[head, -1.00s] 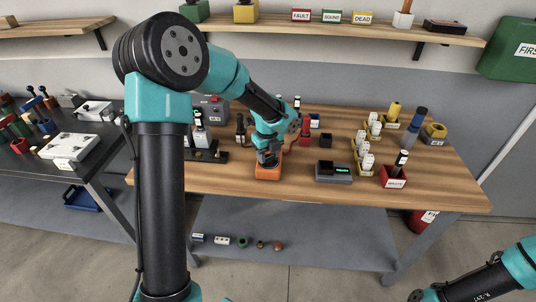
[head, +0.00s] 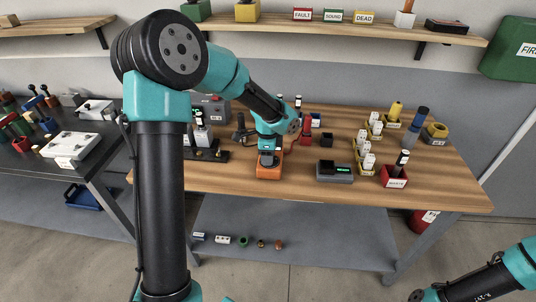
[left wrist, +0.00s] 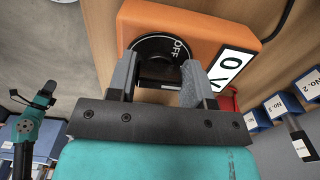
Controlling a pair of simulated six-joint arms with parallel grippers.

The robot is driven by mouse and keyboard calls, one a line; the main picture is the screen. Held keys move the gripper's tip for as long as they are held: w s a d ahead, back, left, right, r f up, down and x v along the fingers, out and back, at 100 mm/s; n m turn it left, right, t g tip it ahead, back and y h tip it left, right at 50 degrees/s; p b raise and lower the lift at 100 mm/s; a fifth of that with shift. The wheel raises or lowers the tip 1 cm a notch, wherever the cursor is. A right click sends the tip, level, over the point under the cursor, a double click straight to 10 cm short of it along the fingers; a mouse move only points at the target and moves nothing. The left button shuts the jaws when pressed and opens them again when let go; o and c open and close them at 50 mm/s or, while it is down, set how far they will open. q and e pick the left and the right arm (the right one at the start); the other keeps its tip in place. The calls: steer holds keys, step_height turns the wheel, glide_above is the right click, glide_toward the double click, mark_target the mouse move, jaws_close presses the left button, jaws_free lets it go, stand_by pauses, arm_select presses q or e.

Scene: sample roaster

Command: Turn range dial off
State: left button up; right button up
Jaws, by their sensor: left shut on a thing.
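The orange meter (head: 263,172) lies on the wooden bench in the head view. It also shows close up in the left wrist view (left wrist: 205,35), with a white display reading in large dark characters. Its black round range dial (left wrist: 150,46) carries the word OFF in white near its right edge. My left gripper (left wrist: 158,84) has a finger on each side of the dial's raised knob and is shut on it. In the head view my left gripper (head: 268,158) is over the meter and hides most of the dial. The knob's pointer direction cannot be told.
Dark fixtures stand left of my gripper. The bench front is clear.

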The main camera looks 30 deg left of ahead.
arm_select(q)
steer(key=n, duration=0.5)
steer(key=shift+s+d+n, duration=0.15)
steer(key=shift+n, duration=0.15)
steer(key=n, duration=0.6)
steer(key=shift+d, duration=0.15)
steer(key=o, duration=0.9)
steer(key=shift+r, duration=0.1)
step_height(320, 180, up, 17)
steer(key=shift+r, duration=0.1)
stand_by(0.6)
